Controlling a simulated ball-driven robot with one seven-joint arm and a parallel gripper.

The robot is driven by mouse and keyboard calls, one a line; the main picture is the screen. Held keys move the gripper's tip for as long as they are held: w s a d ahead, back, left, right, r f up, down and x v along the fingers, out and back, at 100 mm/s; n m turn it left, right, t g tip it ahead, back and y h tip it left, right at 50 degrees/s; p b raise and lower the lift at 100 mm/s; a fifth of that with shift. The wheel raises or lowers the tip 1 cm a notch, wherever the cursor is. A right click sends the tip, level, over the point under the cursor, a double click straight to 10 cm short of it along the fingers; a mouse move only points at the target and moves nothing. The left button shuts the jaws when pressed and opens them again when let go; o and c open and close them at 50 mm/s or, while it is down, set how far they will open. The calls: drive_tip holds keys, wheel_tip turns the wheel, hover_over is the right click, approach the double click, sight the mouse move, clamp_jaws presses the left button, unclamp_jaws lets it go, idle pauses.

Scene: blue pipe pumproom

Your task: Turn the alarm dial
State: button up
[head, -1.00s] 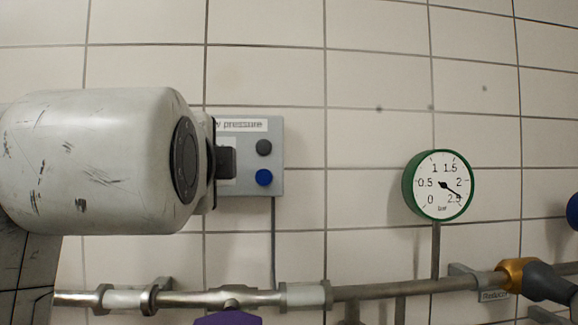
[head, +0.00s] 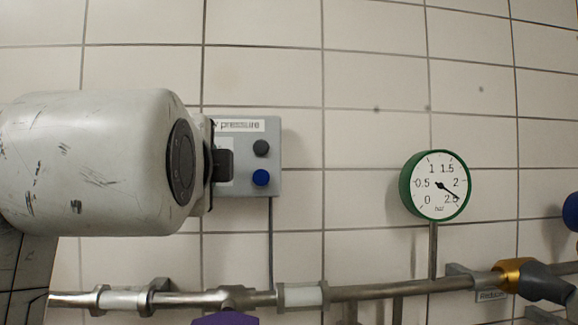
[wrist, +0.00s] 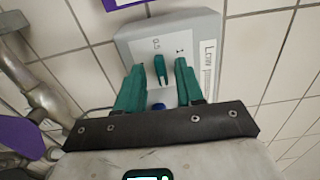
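The alarm box (head: 270,127) is a grey panel on the tiled wall with a partly covered "pressure" label. In the wrist view the box (wrist: 203,32) fills the top middle, and its alarm dial (wrist: 160,68) is a teal knob on a white plate marked 0.5 and 1. My gripper (wrist: 159,78) is open, its teal fingers on either side of the dial with a visible gap at each side. Whether the fingertips reach down past the knob's top is hard to tell. In the head view my wrist hides the dial.
A dark button (head: 261,148) and a blue button (head: 261,177) sit at the box's right side. A green-rimmed gauge (head: 436,185) hangs to the right, its needle near 2.5. A metal pipe (head: 380,291) with a brass fitting (head: 511,272) runs below. The wall between box and gauge is clear.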

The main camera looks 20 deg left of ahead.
drive_tip(key=b+v, duration=0.3)
drive_tip(key=v, duration=0.7)
drive_tip(key=shift+s+d, duration=0.2)
drive_tip(key=shift+s, duration=0.15)
